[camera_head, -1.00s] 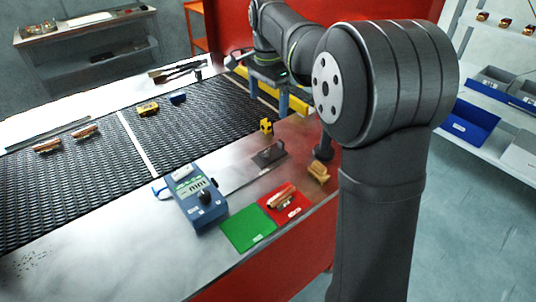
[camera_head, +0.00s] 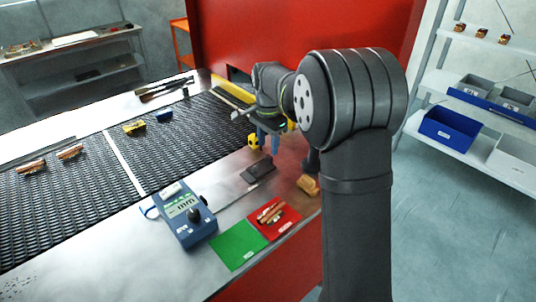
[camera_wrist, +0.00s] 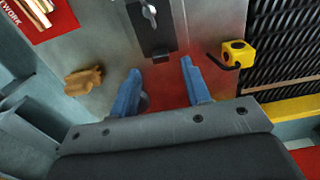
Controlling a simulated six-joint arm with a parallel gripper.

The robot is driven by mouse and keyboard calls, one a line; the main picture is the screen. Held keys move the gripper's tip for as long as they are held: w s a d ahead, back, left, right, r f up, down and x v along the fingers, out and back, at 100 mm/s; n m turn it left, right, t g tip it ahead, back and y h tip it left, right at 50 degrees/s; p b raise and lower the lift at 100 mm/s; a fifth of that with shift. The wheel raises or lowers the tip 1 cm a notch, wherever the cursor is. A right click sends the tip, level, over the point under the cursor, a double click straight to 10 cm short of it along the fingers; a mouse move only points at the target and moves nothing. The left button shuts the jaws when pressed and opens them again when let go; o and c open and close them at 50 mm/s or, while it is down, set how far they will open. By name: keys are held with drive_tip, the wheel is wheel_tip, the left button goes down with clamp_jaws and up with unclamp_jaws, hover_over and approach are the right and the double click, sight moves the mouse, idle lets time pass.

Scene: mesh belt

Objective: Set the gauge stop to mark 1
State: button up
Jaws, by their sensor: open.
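A dark fixture (camera_head: 258,171), which looks like the gauge stop, sits on the steel ledge beside the belt. In the wrist view the dark plate (camera_wrist: 150,38) carries a slot and silver parts; I cannot read any mark on it. My gripper (camera_head: 268,142) points down close beyond the fixture, partly hidden by my arm. In the wrist view its two blue fingers (camera_wrist: 160,80) are apart with nothing between them, near the plate's end. A blue gauge box (camera_head: 187,215) with an "mm" display and a black knob stands farther left; its reading is unclear.
A yellow block (camera_wrist: 237,53) with a black hook lies right of the fingers. A tan piece (camera_wrist: 83,80) lies left of them. A red mat (camera_head: 274,221) with copper-coloured pieces and an empty green mat (camera_head: 238,246) lie on the ledge. The mesh belt (camera_head: 60,205) carries several small parts.

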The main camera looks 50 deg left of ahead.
sight(268, 156)
drive_tip(key=shift+f, duration=2.35)
